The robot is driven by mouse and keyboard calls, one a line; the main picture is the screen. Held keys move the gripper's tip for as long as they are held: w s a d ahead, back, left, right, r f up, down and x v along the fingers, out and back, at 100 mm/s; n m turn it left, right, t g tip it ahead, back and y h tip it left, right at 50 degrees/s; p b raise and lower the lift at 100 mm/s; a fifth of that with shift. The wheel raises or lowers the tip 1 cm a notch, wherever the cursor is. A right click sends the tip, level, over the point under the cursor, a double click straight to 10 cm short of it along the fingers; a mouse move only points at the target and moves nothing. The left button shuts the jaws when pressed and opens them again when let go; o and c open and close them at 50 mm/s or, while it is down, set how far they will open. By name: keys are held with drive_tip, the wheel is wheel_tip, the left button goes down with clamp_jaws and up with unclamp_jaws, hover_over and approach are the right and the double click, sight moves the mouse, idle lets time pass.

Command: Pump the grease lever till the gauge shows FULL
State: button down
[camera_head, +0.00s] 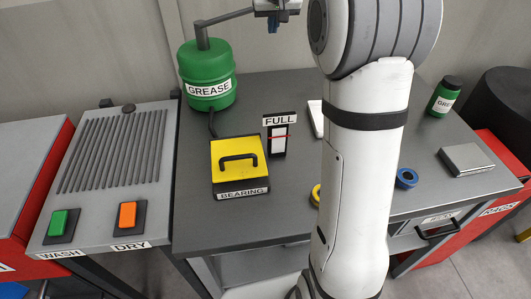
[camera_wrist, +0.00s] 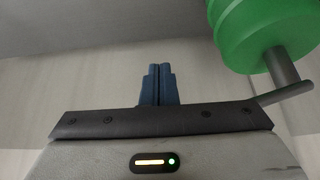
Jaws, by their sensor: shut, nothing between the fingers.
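The green grease pump (camera_head: 207,78) stands at the back left of the grey bench. Its grey lever (camera_head: 228,16) slopes up and right from the post towards my gripper (camera_head: 272,24) at the top edge. The wrist view shows my gripper's blue fingers (camera_wrist: 158,85) shut with nothing between them. There the green pump (camera_wrist: 262,30) is at upper right, with part of the lever (camera_wrist: 285,93) right of the fingers, apart from their tips. The gauge (camera_head: 279,140) under the FULL sign (camera_head: 280,119) shows a white strip crossed by a red line; its level is unclear.
A yellow bearing box (camera_head: 238,165) with a black handle sits before the pump. A green grease can (camera_head: 445,96), a blue ring (camera_head: 406,178) and a grey block (camera_head: 466,158) lie at right. A ribbed wash stand (camera_head: 115,150) adjoins at left. My arm hides the bench's middle.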

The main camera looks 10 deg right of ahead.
drive_tip(key=shift+f+b, duration=0.3)
drive_tip(key=shift+f, duration=0.35)
drive_tip(key=shift+f, duration=0.1)
drive_tip(key=shift+f+b, duration=0.95)
drive_tip(key=shift+f, duration=0.45)
drive_tip(key=shift+f+b, duration=0.65)
drive_tip(key=shift+f, duration=0.35)
wheel_tip(320, 180, up, 19)
drive_tip(key=p, duration=1.5)
drive_tip(key=shift+p, duration=0.4)
